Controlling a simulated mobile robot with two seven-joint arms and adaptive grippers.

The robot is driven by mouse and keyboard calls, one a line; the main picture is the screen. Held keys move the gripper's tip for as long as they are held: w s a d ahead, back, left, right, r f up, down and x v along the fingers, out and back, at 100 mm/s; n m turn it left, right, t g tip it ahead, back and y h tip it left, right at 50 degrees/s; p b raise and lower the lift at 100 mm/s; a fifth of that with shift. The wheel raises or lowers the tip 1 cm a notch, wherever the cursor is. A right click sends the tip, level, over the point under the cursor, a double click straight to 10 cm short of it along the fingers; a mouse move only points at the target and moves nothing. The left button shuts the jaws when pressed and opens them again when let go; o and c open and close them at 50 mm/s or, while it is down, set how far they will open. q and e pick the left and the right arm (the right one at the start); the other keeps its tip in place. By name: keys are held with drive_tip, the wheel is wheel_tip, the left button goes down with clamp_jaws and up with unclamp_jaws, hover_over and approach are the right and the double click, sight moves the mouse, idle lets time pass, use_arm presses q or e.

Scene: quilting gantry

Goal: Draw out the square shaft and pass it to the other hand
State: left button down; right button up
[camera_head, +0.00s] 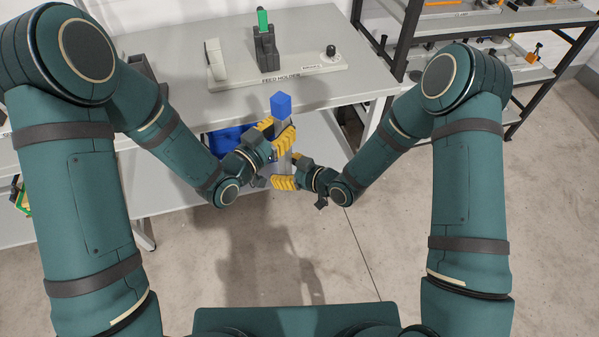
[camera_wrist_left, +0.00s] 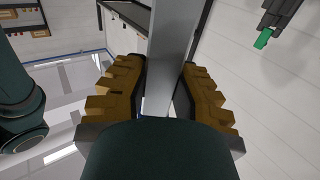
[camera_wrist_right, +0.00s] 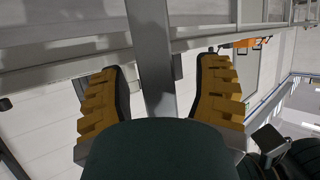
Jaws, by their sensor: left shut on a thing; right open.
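The square shaft is a grey bar with a blue block (camera_head: 281,105) at its upper end, held upright in front of the table. My left gripper (camera_head: 277,133) is shut on it just below the blue block. The grey bar runs between the yellow fingers in the left wrist view (camera_wrist_left: 172,60). My right gripper (camera_head: 287,172) is open, lower on the shaft. In the right wrist view the bar (camera_wrist_right: 150,50) stands between its spread fingers, with a gap on the right side. The grippers hide much of the bar in the head view.
The feed holder board (camera_head: 310,78) lies on the grey table (camera_head: 160,40), with a dark holder (camera_head: 266,50) with a green top piece, a pale block and a black knob. A blue bin (camera_head: 222,141) sits below. A shelf rack (camera_head: 480,28) stands right. Floor is open nearby.

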drive_tip(key=shift+x, duration=1.6)
clamp_jaws()
use_arm(q)
drive_tip(key=c, duration=0.8)
unclamp_jaws()
